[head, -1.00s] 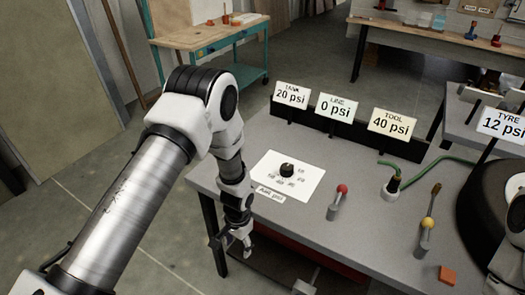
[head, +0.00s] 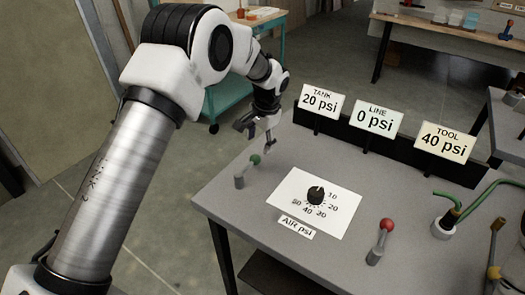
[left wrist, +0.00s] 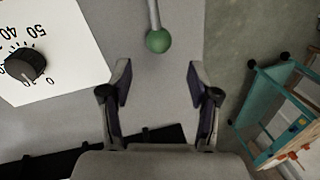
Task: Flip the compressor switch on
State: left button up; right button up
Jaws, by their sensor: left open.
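A small lever with a green ball knob (head: 255,160) stands at the left end of the grey table (head: 230,212); no label on it can be read. My left gripper (head: 257,134) is open and empty, just behind and above the green knob. In the left wrist view the green knob (left wrist: 158,40) lies ahead of the two spread fingers (left wrist: 158,78), roughly centred between them and apart from both. My right gripper is not in view.
A black dial (head: 315,195) on a white card sits right of the green lever. A red-knobbed lever (head: 387,226), a yellow-knobbed lever (head: 493,272) and a green hose (head: 480,205) are farther right. Signs read TANK 20 psi (head: 319,101), LINE 0 psi (head: 374,118), TOOL 40 psi (head: 445,141).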

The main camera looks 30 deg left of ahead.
aim_at(256, 156)
pick_arm(q)
jog(key=f, duration=0.3)
jog(key=a+f, duration=0.1)
jog(key=f, duration=0.3)
jog(key=shift+w+a+p, duration=0.1)
jog(key=shift+a+p, duration=0.1)
jog(key=shift+p, duration=0.15)
grip_shut()
